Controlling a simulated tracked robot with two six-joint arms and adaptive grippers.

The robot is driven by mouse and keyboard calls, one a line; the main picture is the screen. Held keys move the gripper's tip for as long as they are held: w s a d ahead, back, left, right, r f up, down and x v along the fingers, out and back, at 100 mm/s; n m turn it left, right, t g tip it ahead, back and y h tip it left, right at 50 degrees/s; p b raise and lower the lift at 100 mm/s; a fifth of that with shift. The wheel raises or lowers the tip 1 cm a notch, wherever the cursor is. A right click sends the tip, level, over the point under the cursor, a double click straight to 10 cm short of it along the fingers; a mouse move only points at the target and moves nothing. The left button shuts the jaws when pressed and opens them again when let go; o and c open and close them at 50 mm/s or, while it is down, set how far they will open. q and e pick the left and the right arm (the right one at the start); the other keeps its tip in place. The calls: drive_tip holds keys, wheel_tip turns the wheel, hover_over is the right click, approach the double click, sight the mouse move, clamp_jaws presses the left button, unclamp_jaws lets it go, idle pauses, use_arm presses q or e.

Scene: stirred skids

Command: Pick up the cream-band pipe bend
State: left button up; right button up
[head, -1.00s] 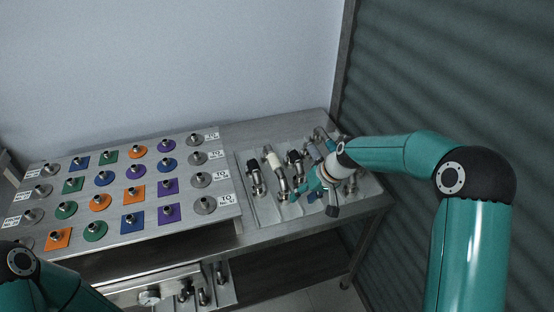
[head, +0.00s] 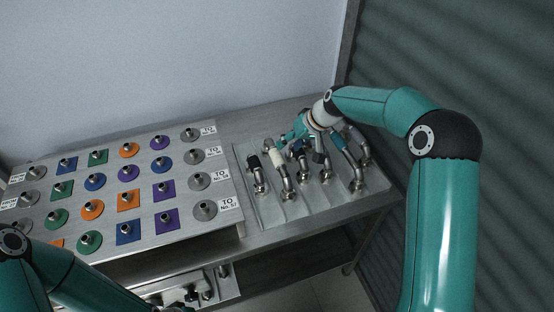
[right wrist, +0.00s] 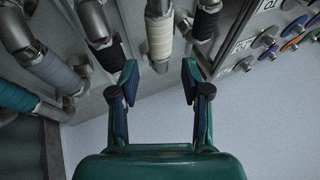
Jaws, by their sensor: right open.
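The cream-band pipe bend (head: 277,160) stands on the metal tray (head: 270,212) on the right of the bench, its cream band at the upper end and its metal elbow towards the front. In the right wrist view its cream band (right wrist: 160,36) lies ahead, between and just beyond the fingertips. My right gripper (head: 287,138) is open and empty, just behind the bend's upper end. In the right wrist view its fingers (right wrist: 160,80) are spread apart with nothing between them. My left arm enters at the lower left; its gripper is out of frame.
A black-band bend (head: 255,166) stands close on the left, and other dark-, grey- and teal-band bends (head: 340,144) stand on the right. A board (head: 230,228) with coloured discs and squares fills the left of the bench. A ribbed wall (head: 500,70) rises at right.

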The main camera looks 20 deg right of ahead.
sight(279, 155)
drive_tip(key=x, duration=0.4)
drive_tip(key=shift+p, duration=0.3)
drive_tip(key=p+x, duration=0.1)
drive_tip(key=x, duration=0.1)
drive_tip(key=p+x, duration=0.1)
drive_tip(key=x, duration=0.1)
drive_tip(key=shift+s+a+f, duration=0.1)
drive_tip(key=shift+a+f, duration=0.05)
drive_tip(key=shift+f, duration=0.45)
drive_tip(key=shift+r, duration=0.1)
clamp_jaws()
